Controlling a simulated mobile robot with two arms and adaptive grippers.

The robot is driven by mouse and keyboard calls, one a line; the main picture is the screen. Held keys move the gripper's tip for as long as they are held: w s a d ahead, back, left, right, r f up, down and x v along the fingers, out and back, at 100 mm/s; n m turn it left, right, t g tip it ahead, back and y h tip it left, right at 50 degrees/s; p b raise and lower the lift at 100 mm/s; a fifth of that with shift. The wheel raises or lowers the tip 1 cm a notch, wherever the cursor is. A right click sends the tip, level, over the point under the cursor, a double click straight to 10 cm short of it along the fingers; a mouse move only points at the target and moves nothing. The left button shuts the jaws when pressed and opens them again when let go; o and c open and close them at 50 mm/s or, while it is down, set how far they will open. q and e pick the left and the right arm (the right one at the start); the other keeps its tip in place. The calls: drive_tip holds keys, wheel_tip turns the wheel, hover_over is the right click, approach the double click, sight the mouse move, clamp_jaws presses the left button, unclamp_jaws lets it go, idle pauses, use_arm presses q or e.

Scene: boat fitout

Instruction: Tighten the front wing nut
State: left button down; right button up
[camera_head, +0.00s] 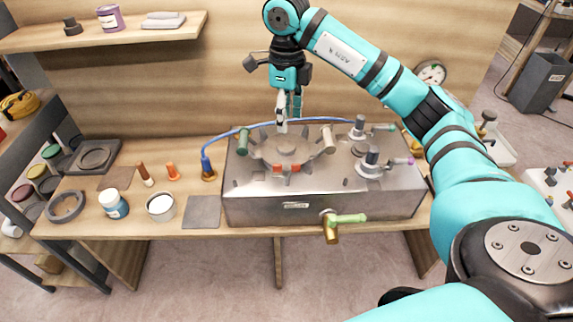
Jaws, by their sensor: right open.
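A metal tank box (257,207) stands on the wooden bench with a round spoked cover (287,150) on its top. A red-orange piece (287,168), seemingly the front wing nut, sits at the cover's front edge; its wings are too small to make out. A green piece (243,139) stands at the cover's left and a beige one (328,140) at its right. My right gripper (288,122) points down over the cover's back edge, open and empty, behind and above the red-orange piece. It hides part of the back edge. My left gripper is not in view.
Two valves with levers (371,162) rise on the tank's right, and a green-handled tap (345,219) sticks out in front. A blue hose (226,134) runs behind the cover. Jars, a tin (161,207) and small fittings stand left. A shelf (105,32) overhangs the back left.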

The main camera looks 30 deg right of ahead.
sight(287, 168)
wheel_tip(287, 168, down, 16)
drive_tip(key=shift+r+p, duration=0.1)
drive_tip(key=shift+p, duration=1.05)
